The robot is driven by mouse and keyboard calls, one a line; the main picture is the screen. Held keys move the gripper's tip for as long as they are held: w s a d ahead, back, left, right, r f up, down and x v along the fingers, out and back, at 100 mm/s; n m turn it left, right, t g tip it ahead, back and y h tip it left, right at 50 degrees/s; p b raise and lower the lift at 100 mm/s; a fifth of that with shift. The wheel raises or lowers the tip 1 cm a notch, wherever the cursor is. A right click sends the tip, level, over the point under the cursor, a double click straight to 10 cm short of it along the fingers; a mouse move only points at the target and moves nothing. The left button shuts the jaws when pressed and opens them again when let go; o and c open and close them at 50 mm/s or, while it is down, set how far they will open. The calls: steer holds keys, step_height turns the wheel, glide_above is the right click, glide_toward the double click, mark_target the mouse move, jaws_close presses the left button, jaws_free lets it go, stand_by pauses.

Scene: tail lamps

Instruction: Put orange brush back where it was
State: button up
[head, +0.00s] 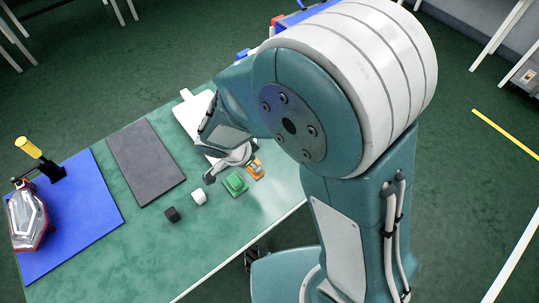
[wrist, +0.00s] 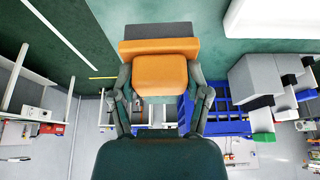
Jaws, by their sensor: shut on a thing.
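The orange brush (wrist: 160,75) fills the upper middle of the wrist view, its orange block ending in a dark grey face. My gripper (wrist: 160,92) is shut on it, one finger at each side. In the head view the orange brush (head: 257,172) shows beside my gripper (head: 232,163), close to the table's right edge and partly hidden by it. Whether the brush touches the table cannot be told. A green brush (head: 236,184) is just to its left.
A white block (head: 199,197) and a black block (head: 171,214) continue the row on the green table (head: 200,245).

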steer(key=w+d+f, duration=0.1)
steer(key=w+f, duration=0.2)
steer(key=w+d+f, duration=0.1)
steer(key=w+f, duration=0.2)
steer(key=w+d+f, duration=0.2)
steer(key=w+f, duration=0.1)
steer(key=f, duration=0.1)
steer(key=shift+d, duration=0.1)
steer(key=shift+d+f, duration=0.1)
steer(key=shift+f, duration=0.25)
steer(key=shift+d, duration=0.4)
steer(key=shift+f, duration=0.1)
steer(key=o, duration=1)
steer(key=shift+a, duration=0.4)
steer(key=shift+d, duration=0.2)
